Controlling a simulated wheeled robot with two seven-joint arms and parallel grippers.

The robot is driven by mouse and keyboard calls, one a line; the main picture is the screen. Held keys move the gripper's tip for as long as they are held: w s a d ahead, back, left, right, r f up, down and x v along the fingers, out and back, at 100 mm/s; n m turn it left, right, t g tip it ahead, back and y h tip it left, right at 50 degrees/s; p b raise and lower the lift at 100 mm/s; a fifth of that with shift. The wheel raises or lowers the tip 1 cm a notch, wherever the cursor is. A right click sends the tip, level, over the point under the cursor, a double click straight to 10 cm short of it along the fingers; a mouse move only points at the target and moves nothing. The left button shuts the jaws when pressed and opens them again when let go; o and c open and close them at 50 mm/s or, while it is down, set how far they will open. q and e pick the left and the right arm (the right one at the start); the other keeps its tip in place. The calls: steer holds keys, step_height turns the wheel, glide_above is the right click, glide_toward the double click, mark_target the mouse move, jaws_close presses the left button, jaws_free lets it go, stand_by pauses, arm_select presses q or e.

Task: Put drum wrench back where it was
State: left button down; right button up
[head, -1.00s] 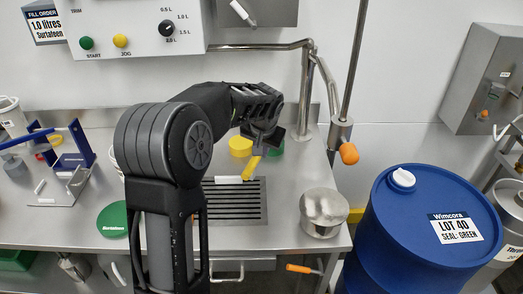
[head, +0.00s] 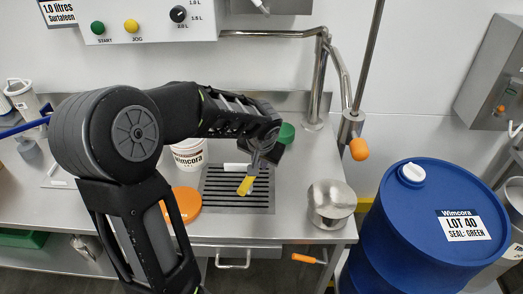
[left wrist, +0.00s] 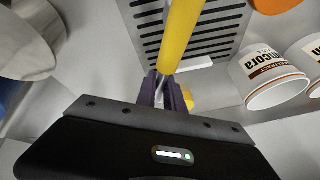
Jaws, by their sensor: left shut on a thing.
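My left gripper (head: 265,150) is shut on a yellow-handled tool, which I take to be the drum wrench (head: 246,185). It holds the tool above the slotted drain grate (head: 240,203), with the yellow end pointing down and forward. In the left wrist view the yellow handle (left wrist: 181,35) runs up from between the dark purple fingers (left wrist: 165,92), which grip near its grey metal part. The tool's far end is hidden by the gripper. My right gripper is not in view.
A steel pot (head: 331,205) stands right of the grate, and a blue drum (head: 415,235) beyond the bench edge. An orange lid (head: 184,204) and a white bucket (head: 190,155) are left of the grate. A steel pipe (head: 318,85) rises behind.

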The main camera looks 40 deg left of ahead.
mark_target(246, 187)
arm_select(q)
steer(key=shift+f, duration=0.1)
steer(key=shift+f+b, duration=2.2)
steer(key=shift+f, duration=1.05)
steer(key=shift+f+b, duration=0.65)
steer(key=shift+b, duration=0.1)
steer(key=c, duration=1.4)
jaws_free()
steer(key=shift+o, duration=0.2)
steer(key=v, duration=0.7)
steer(key=shift+s+r+p, duration=0.2)
steer(key=shift+r+p, duration=0.15)
steer(key=shift+p, duration=0.1)
